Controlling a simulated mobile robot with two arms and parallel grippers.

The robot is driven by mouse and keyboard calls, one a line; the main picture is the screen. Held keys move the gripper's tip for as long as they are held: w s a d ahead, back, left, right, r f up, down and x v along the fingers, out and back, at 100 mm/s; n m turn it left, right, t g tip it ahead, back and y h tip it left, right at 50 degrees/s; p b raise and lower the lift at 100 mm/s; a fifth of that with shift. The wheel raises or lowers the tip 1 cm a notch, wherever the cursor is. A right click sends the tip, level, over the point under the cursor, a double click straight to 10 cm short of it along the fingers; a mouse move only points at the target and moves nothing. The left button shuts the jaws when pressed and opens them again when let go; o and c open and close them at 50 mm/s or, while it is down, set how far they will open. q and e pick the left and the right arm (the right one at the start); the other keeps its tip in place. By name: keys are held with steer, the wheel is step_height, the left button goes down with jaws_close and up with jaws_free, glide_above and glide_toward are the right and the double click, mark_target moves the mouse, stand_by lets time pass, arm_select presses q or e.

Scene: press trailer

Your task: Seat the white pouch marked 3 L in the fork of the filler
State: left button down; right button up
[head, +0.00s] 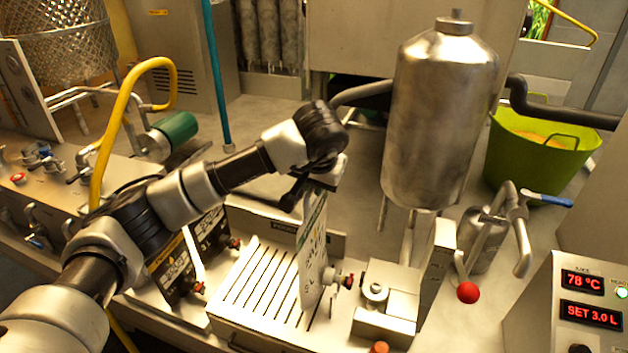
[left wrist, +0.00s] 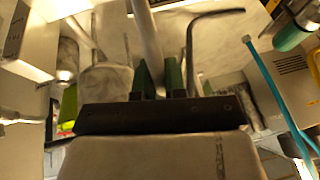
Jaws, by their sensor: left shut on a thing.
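The white pouch (head: 313,255) hangs upright from my left gripper (head: 320,184), which is shut on its top edge. It is seen nearly edge-on, so its marking cannot be read clearly. Its cap, red and dark, is at the lower right. The pouch is over the right part of the slotted tray (head: 262,280); whether it touches the tray I cannot tell. The filler block (head: 388,300) stands just right of the pouch cap, apart from it as seen; its fork is not clear. In the left wrist view my gripper's fingers (left wrist: 160,78) are close together. My right gripper is not in view.
Two black pouches (head: 176,272) stand left of the tray. A steel tank (head: 440,115) rises behind the filler. A red ball knob (head: 468,292) and a display box (head: 590,300) reading 78 °C and SET 3.0 L are at right. A green tub (head: 530,155) stands behind.

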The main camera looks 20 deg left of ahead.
mark_target(316, 203)
arm_select(q)
steer(key=shift+f+b, duration=1.5)
steer(key=shift+f, duration=0.8)
steer(key=shift+f+b, duration=0.55)
steer(key=shift+b, duration=0.1)
steer(key=c, duration=1.1)
jaws_free()
